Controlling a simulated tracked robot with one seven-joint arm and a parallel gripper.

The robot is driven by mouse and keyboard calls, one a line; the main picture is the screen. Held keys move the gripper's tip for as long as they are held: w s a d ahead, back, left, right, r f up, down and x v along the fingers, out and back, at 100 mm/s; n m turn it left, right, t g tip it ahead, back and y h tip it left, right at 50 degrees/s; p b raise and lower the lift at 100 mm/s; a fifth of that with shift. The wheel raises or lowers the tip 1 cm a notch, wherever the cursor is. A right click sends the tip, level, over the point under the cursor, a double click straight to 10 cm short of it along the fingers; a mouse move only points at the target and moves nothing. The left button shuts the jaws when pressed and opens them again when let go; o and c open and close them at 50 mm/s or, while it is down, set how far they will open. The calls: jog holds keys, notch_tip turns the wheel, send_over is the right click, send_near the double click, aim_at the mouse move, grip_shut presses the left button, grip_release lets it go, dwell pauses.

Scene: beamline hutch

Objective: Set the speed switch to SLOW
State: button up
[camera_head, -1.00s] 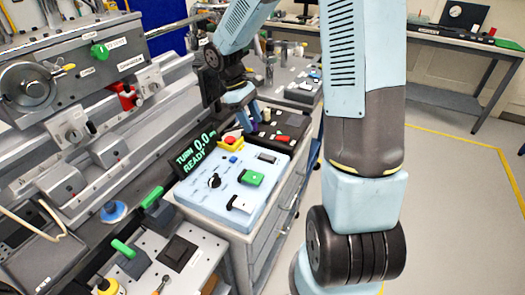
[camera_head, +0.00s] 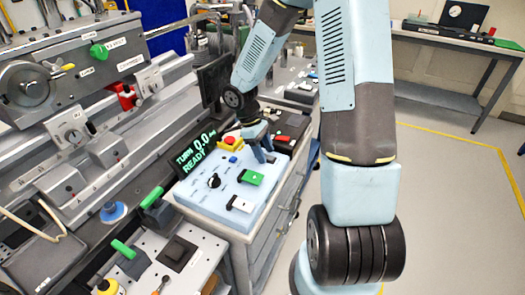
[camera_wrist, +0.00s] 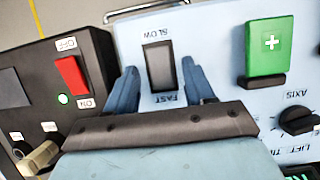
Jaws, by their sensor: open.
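The speed switch (camera_wrist: 160,67) is a dark rocker in a black frame on the light blue control panel (camera_head: 205,197). In the wrist view its labels read upside down, SLOW at the top end and FAST at the bottom end. Which way the rocker is tipped I cannot tell. My gripper (camera_wrist: 160,72) is open, with one blue finger on each side of the switch. Nothing is between the fingers except the view of the switch; contact is not clear. In the head view my gripper (camera_head: 263,153) is over the panel's far right part and hides most of the switch.
A green switch cover (camera_wrist: 268,46) and the AXIS knob (camera_wrist: 298,120) are right of my gripper in the wrist view. A black box with a red switch (camera_wrist: 71,75) is left. A red button (camera_head: 231,142) and the READY display (camera_head: 196,152) are behind the panel's knob.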

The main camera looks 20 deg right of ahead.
jog(key=shift+c, duration=0.3)
grip_shut()
jog(key=shift+d, duration=0.1)
jog(key=shift+s+d+t+y, duration=0.1)
jog(key=shift+s+t+y, duration=0.05)
jog(key=shift+t+y, duration=0.35)
jog(key=shift+s+d+t+y, duration=0.1)
jog(key=shift+s+t+y, duration=0.05)
jog(key=shift+t+y, duration=0.35)
jog(key=shift+o, duration=0.3)
grip_release()
jog(key=shift+r, duration=0.1)
